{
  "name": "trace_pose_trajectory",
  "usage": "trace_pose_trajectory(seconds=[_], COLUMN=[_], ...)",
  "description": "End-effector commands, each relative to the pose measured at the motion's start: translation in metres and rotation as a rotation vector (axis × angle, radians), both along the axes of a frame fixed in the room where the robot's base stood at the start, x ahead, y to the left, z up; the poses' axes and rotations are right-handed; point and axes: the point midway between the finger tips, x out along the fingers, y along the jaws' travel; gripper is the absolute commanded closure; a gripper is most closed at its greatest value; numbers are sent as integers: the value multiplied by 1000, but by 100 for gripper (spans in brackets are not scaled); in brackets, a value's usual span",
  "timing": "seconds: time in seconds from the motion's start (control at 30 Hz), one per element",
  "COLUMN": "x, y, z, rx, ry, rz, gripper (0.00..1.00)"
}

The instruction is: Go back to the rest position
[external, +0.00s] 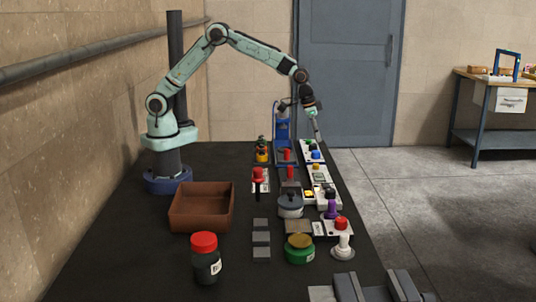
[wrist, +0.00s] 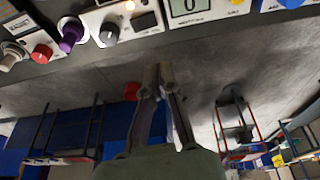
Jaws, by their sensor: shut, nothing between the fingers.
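My gripper (external: 318,133) is raised above the far right part of the black table, near the blue press (external: 282,125). The row of control boxes with a red knob (wrist: 41,53), a purple knob (wrist: 71,36) and a display (wrist: 190,5) runs along the top edge of the wrist view. The fingertips look apart from these boxes.
A brown open bin (external: 183,210), a red-lidded jar (external: 205,262), a green jar (external: 299,252) and a grey pot (external: 290,205) stand on the table (external: 130,270). Grey blocks (external: 385,288) lie at the front right. A workbench (external: 478,110) stands off to the right.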

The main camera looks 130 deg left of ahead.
Motion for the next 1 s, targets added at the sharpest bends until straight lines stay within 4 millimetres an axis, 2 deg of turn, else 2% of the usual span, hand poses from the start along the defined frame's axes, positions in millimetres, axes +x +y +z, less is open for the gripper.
trace_pose_trajectory(seconds=[0.17,0.27,0.37,0.47,0.53,0.63,0.73,0.8,0.87,0.9,1.0], x=[0,9,30,46,40,3,-54,-102,-144,-170,-220], y=[0,-10,-31,-78,-128,-195,-248,-274,-289,-293,-294], z=[0,4,39,97,135,168,176,167,151,138,107], rx=[0,5,45,94,114,116,102,88,72,59,26], ry=[0,-7,-65,-148,-192,-206,-176,-128,-66,-17,110], rz=[-1,-27,-84,-182,-265,-381,-494,-564,-619,-642,-667], gripper=[100,100,100,100,100,100,100,100,100,100,100])
